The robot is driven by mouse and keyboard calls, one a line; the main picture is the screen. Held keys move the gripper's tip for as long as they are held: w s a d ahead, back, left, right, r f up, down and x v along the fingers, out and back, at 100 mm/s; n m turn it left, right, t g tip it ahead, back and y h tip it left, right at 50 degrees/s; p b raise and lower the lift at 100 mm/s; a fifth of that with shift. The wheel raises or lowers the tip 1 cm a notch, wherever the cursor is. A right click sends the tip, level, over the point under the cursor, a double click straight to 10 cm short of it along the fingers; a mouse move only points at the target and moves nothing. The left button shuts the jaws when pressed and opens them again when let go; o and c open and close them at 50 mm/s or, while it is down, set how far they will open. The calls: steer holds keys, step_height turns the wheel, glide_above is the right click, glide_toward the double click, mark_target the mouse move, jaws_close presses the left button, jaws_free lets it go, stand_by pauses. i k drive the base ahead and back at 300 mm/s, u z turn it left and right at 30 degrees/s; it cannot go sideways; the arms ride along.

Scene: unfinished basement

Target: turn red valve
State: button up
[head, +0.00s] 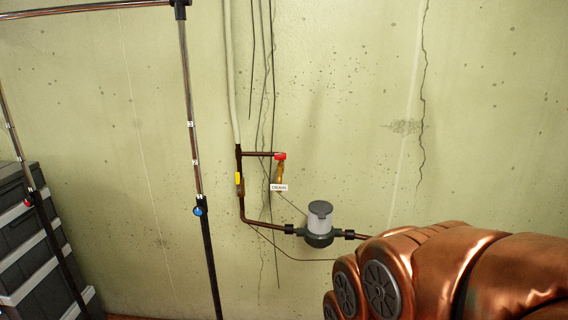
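The small red valve handle (280,156) sits on a brass fitting (279,172) at the end of a short horizontal pipe, against the wall near the middle of the head view.
A grey-topped meter (319,222) sits on the dark copper pipe below and right of the valve. A yellow handle (239,178) is on the vertical pipe.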

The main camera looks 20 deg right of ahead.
mark_target(279, 156)
steer(key=z, duration=0.8)
steer(key=i, duration=0.6)
steer(key=u, duration=2.5)
